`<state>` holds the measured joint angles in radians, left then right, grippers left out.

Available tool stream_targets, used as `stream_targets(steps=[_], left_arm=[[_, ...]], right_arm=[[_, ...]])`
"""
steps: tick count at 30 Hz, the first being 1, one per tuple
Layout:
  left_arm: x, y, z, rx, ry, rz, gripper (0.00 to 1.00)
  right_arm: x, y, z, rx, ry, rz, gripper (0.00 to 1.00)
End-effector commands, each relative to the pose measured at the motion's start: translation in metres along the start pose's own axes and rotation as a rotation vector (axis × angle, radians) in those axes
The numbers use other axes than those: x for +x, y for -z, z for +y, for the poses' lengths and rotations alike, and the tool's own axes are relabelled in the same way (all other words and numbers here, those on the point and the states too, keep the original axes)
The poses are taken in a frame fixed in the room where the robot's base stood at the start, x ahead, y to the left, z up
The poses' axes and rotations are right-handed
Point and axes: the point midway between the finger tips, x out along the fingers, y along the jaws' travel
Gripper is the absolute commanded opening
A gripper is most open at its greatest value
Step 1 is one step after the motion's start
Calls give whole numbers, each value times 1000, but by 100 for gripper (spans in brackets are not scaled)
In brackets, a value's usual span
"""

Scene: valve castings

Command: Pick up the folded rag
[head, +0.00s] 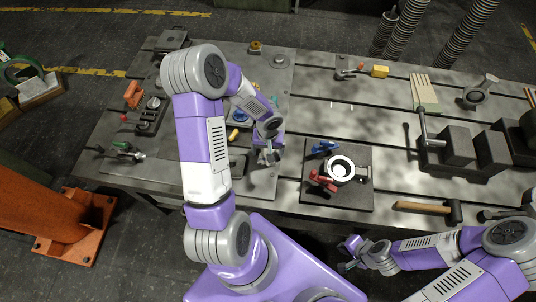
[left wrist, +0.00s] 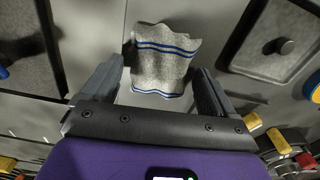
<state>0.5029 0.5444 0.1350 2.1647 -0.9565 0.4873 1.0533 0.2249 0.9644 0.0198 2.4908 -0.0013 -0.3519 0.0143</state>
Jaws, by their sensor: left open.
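The folded rag (left wrist: 163,62) is grey with blue stripes and lies flat on a grey surface in the left wrist view. My left gripper (left wrist: 159,70) is open, with one finger on each side of the rag's near part. The far part of the rag reaches beyond the fingertips. I cannot tell whether the fingers touch it. In the head view my left gripper (head: 268,157) is over the middle of the workbench, and my arm largely hides the rag there. My right gripper (head: 350,254) is off the bench's front edge, too small to read.
The workbench (head: 318,100) holds a valve casting (head: 340,170) with red and blue clamps on a dark plate, right of the left gripper. A mallet (head: 428,208) lies near the front edge. A vise (head: 455,145) stands further right. An orange post (head: 45,210) stands at left.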

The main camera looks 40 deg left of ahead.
Motion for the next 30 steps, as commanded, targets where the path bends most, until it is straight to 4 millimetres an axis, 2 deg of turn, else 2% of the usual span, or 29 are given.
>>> stream_targets(steps=[4, 15, 16, 23, 26, 30], left_arm=[[-1, 0, 0, 0, 0, 1, 87], [-1, 0, 0, 0, 0, 0, 30], [-1, 0, 0, 0, 0, 1, 28], [-3, 0, 0, 0, -1, 1, 28], [-14, 1, 0, 1, -1, 4, 28], [-42, 2, 0, 0, -1, 6, 28]], right_arm=[[0, 0, 0, 0, 0, 0, 0], [0, 0, 0, 0, 0, 0, 0], [0, 0, 0, 0, 0, 0, 0], [-1, 0, 0, 0, 0, 0, 0], [-5, 0, -2, 0, 0, 0, 0], [-15, -1, -6, 0, 0, 0, 0]])
